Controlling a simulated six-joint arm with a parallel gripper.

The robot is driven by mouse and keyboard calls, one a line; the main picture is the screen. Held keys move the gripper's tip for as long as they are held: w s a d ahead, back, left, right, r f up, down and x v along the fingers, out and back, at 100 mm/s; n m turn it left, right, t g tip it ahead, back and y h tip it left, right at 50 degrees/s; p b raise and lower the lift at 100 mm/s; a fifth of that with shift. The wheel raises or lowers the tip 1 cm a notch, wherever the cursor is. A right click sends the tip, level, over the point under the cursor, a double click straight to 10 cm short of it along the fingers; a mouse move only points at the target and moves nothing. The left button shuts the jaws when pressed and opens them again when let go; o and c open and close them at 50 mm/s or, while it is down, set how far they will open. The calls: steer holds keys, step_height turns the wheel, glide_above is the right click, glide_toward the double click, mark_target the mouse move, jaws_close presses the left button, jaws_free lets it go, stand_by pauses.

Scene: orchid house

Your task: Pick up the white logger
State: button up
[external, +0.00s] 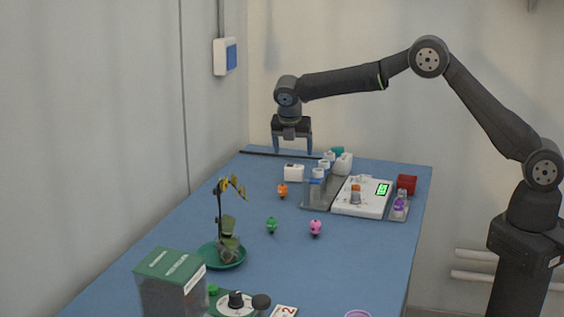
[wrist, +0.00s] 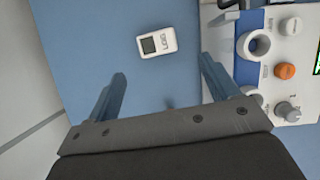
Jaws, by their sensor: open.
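The white logger (external: 294,172) lies on the blue table near the back in the external view. It is a small white box with a dark screen, and it also shows in the wrist view (wrist: 157,42), ahead of the fingertips and between their lines. My gripper (external: 291,149) is above the table, behind the logger in the external view, pointing down. In the wrist view my gripper (wrist: 162,75) has its two blue fingers spread wide with nothing between them. The logger is apart from both fingers.
A white device with a green display (external: 362,197) and a tray with white bottles (external: 318,190) stand right of the logger. An orange figure (external: 283,190) is in front of it. A potted orchid (external: 226,225) stands nearer the camera. The wall is close on the left.

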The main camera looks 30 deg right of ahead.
mark_target(294, 166)
steer(key=x, duration=0.4)
steer(key=shift+f, duration=0.2)
steer(key=shift+w+x, duration=0.15)
steer(key=shift+x, duration=1.15)
steer(key=shift+w+x, duration=0.15)
steer(key=shift+x, duration=1.15)
steer(key=shift+r, duration=0.1)
steer(key=c, duration=1.1)
steer(key=shift+r, duration=0.1)
